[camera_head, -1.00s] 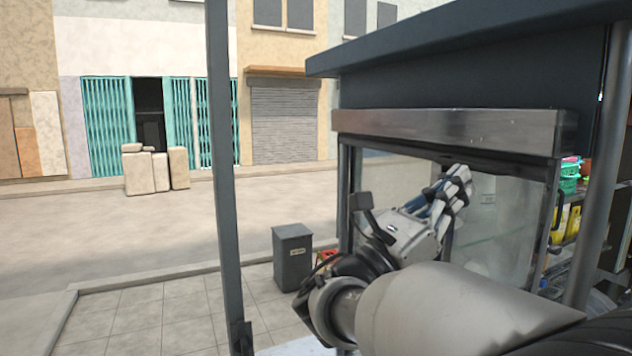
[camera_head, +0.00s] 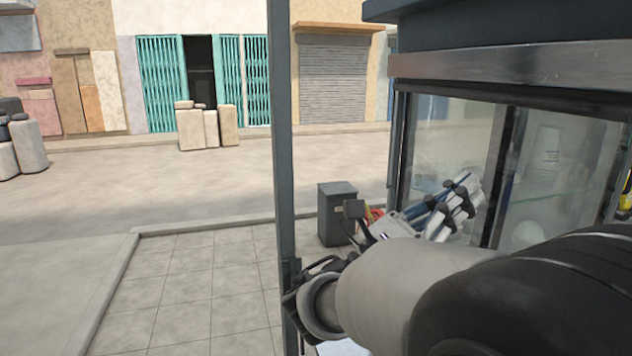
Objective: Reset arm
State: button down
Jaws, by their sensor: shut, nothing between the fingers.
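My gripper (camera_head: 462,197) is at the right of the body camera view, at the end of my grey and black arm. Its fingers are together and hold nothing. It points up and to the right, in front of the glass of the press stall's cabinet (camera_head: 560,68). I cannot tell how close the fingers are to the glass. My forearm hides the lower part of the cabinet and part of the gripper's base.
A grey post (camera_head: 283,130) stands just left of my arm. A grey bin (camera_head: 336,212) stands on the paved floor behind the arm. Pale sacks (camera_head: 207,127) stand across the street by the green shutters (camera_head: 160,84). The pavement (camera_head: 190,290) at left is clear.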

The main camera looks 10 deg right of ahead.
jog(key=s+d+f+m+g+y, duration=0.3)
jog(key=s+d+f+m+y, duration=0.2)
jog(key=s+d+f+y, duration=0.35)
jog(key=s+a+f+m+y, duration=0.45)
jog(key=s+f, duration=0.25)
jog(key=f, duration=0.3)
jog(key=a+f+m+t+y, duration=0.3)
jog(key=a+f+m+y, duration=0.1)
jog(key=a, duration=0.5)
jog(key=a+f+m+t+y, duration=0.3)
jog(key=a+f+m+y, duration=0.1)
jog(key=a+y, duration=0.3)
jog(key=a+m, duration=0.1)
jog(key=a, duration=0.1)
jog(key=shift+a+y, duration=0.3)
jog(key=shift+a, duration=0.1)
